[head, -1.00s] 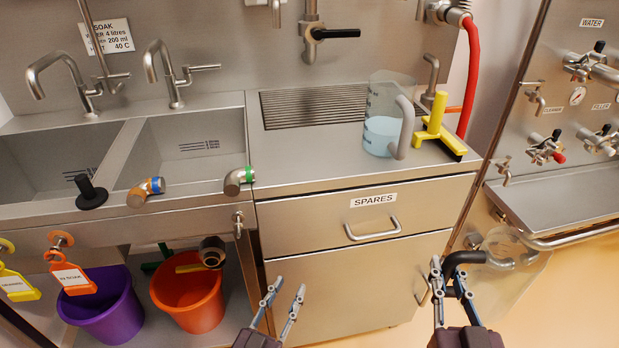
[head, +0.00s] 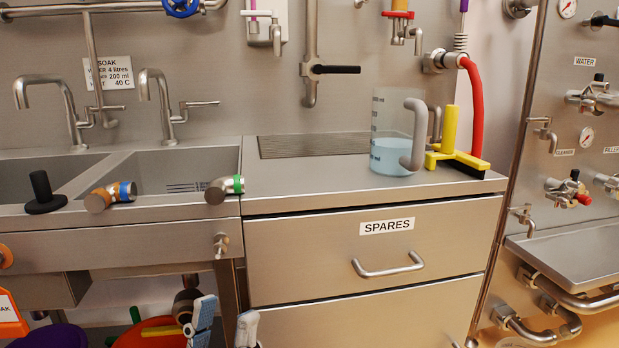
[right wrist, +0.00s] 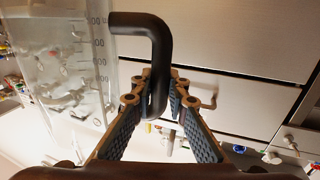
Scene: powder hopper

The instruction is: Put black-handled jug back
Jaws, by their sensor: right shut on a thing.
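The black-handled jug (right wrist: 65,75) is clear with graduation marks and shows at the left of the right wrist view. My right gripper (right wrist: 160,98) is shut on its black handle (right wrist: 155,45). In the head view the right gripper is out of sight below the frame. My left gripper (head: 224,318) is at the bottom edge of the head view, its two fingers apart and nothing between them, in front of the lower cabinet. A second clear jug with a grey handle (head: 389,135) and pale blue liquid stands upright on the worktop.
A yellow tool with a black edge (head: 452,145) stands right of the grey-handled jug. A ribbed drainer (head: 310,146) lies behind, with clear worktop (head: 300,180) before it. Pipe elbows (head: 225,188) and a black plug (head: 43,195) sit by the sinks. A red hose (head: 476,110) hangs at right.

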